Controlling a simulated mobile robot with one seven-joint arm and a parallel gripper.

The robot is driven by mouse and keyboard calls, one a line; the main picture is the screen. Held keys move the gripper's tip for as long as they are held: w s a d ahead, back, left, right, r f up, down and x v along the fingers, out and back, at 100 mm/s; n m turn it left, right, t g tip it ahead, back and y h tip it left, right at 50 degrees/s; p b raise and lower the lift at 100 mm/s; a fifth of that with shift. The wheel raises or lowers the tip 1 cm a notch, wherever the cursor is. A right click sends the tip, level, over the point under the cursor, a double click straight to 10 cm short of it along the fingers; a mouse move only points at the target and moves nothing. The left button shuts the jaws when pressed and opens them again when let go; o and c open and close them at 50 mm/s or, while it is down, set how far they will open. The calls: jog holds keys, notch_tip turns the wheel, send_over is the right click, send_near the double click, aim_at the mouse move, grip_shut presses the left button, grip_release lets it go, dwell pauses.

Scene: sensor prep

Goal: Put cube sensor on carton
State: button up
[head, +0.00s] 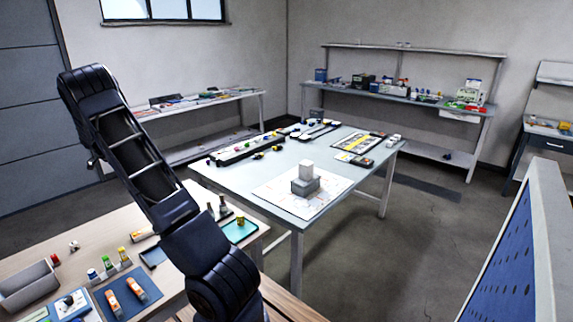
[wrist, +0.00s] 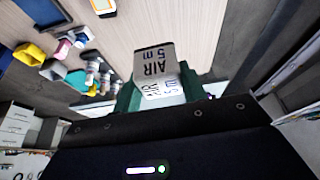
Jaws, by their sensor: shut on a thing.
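A pale cube sensor (wrist: 153,62) marked "AIR 5m" in dark letters shows in the wrist view. My gripper (wrist: 160,90) has green fingers on either side of it and is shut on it. The cube sits clear in front of the wrist, with a wooden tabletop behind it. In the head view my arm rises at the left, and I cannot make out the gripper or the held cube there. No thing is clearly marked as the carton.
The middle table (head: 225,176) carries a white printed sheet (head: 275,190) under the grey box, with trays of small parts along its back. The near wooden table (head: 85,226) holds a grey bin (head: 28,288), a blue mat (head: 128,312) and small bottles. A blue panel (head: 505,265) stands at right.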

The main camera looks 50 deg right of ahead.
jog(key=s+d+r+m+g, duration=0.1)
jog(key=s+d+r+m, duration=0.2)
jog(key=d, duration=1.1)
jog(key=s+d+r, duration=0.3)
jog(key=s+d, duration=0.3)
jog(key=d, duration=0.8)
jog(key=s+d+r+m+g, duration=0.1)
jog(key=s+d+r+m, duration=0.2)
jog(key=d, duration=1.1)
notch_tip(320, 180, up, 8)
jog(key=m+g+y, duration=0.1)
jog(key=m, duration=0.2)
send_over(309, 163)
jog(key=w, duration=0.1)
jog(key=f, duration=1.9)
jog(key=shift+w+a, duration=0.1)
jog(key=shift+a, duration=0.25)
jog(key=shift+f, duration=0.25)
jog(key=o, duration=1)
